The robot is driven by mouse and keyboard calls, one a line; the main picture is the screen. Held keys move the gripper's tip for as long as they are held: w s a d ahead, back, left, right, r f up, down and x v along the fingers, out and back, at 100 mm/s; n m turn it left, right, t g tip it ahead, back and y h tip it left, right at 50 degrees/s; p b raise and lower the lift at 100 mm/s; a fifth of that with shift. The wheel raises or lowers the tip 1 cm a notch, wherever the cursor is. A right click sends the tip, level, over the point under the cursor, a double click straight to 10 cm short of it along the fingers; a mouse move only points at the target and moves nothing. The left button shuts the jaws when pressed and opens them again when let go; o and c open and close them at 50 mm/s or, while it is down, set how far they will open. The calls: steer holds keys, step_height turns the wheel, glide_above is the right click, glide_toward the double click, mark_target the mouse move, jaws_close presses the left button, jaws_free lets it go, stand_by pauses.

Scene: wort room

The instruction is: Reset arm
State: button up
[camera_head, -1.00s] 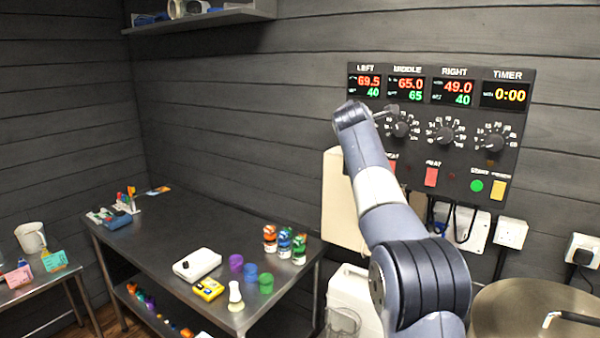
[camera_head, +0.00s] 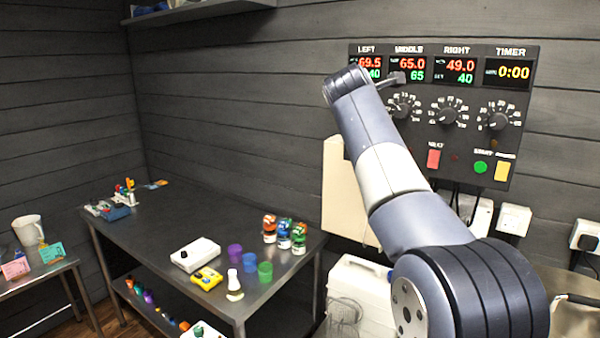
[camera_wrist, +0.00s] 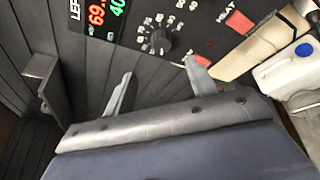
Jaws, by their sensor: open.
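My gripper (camera_wrist: 158,72) is open and empty in the wrist view, its two grey fingers standing apart in front of the control panel (camera_wrist: 150,18). A dial (camera_wrist: 160,42) shows between and beyond the fingers, with a visible gap. In the head view my arm rises from the lower right, its wrist end in front of the panel's left side (camera_head: 520,130). One finger (camera_head: 393,80) shows near the middle display; the rest of the gripper is hidden behind the wrist. The displays read 69.5, 65.0 and 49.0, and the timer reads 0:00.
A steel table (camera_head: 180,215) at left holds bottles (camera_head: 284,235), coloured cups (camera_head: 250,263) and a white device (camera_head: 195,254). A white container (camera_head: 362,290) stands below the panel. A pot (camera_head: 575,315) is at lower right. A shelf (camera_head: 200,13) is at upper left.

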steer(key=w+d+f+m+t+p, duration=0.2)
steer(key=w+d+f+m+p, duration=0.1)
steer(key=w, duration=0.7)
steer(key=shift+m+p, duration=0.55)
steer(key=shift+m, duration=0.55)
steer(key=shift+a+f+m+t+b, duration=0.15)
steer(key=shift+m+t+b, duration=0.15)
steer(key=shift+m+t, duration=0.65)
steer(key=shift+w+f+m+b, duration=0.15)
steer(key=shift+m+b, duration=0.5)
steer(key=shift+m, duration=0.5)
steer(key=shift+a+f+m+t+h+b, duration=0.15)
steer(key=shift+m+h+b, duration=0.4)
steer(key=shift+m+b, duration=0.6)
steer(key=shift+d+r+m+t+h+b, duration=0.1)
steer(key=shift+m+t+h+b, duration=0.2)
steer(key=shift+m+h+b, duration=0.8)
steer(key=shift+a+f+m+t+h+b, duration=0.15)
steer(key=shift+m+b, duration=0.6)
steer(key=shift+m, duration=0.9)
